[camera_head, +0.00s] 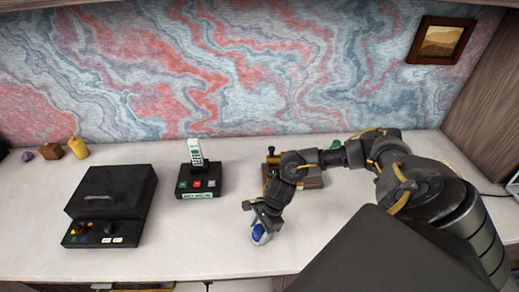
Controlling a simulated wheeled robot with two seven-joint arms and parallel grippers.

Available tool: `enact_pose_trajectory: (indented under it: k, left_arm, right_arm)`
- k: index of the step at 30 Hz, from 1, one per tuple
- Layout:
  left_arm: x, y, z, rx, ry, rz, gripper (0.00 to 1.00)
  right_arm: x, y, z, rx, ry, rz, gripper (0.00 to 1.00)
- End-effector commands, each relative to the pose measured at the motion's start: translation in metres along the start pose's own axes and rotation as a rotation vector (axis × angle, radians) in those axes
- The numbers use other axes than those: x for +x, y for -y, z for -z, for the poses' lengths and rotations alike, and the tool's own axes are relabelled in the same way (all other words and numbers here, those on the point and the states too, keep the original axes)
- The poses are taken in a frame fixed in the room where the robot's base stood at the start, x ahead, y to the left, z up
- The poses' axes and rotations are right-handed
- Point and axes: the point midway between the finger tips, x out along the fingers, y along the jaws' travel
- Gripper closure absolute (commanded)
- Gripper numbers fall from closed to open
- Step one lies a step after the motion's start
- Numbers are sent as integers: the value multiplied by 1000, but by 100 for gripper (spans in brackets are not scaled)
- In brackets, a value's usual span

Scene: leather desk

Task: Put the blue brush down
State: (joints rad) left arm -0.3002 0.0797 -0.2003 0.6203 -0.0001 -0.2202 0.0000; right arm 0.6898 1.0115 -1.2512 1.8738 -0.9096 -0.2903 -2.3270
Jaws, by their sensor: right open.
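The blue brush (258,235) is a small blue and white object near the front of the pale desk, in the middle of the view. My right gripper (259,222) points down right at the brush and partly covers it. Its jaws are open. I cannot tell whether a finger still touches the brush. My left gripper is not in view.
A black box with coloured knobs (108,203) stands on the left. A black stand (199,181) with a white handset (195,152) is at centre back. A brown wooden item (309,179) sits behind my right arm. The desk (195,245) is clear left of the brush.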

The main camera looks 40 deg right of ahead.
Motion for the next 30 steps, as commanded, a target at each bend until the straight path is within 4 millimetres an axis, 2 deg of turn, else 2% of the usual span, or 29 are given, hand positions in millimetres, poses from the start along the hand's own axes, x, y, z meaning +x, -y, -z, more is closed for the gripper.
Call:
enact_pose_trajectory:
  k: [1,5,12,18,24,30]
  left_arm:
    - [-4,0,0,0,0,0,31]
    - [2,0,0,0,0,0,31]
    - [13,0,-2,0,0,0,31]
    - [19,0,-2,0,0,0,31]
    - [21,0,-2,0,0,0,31]
    - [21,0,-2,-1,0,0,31]
  right_arm:
    - [-4,0,-2,0,0,0,44]
    - [-18,1,0,-2,2,3,44]
    - [-69,1,0,-2,0,5,44]
    - [-104,1,0,-1,0,3,44]
    - [-120,0,0,0,0,0,44]
    - [-122,0,-1,0,0,0,44]
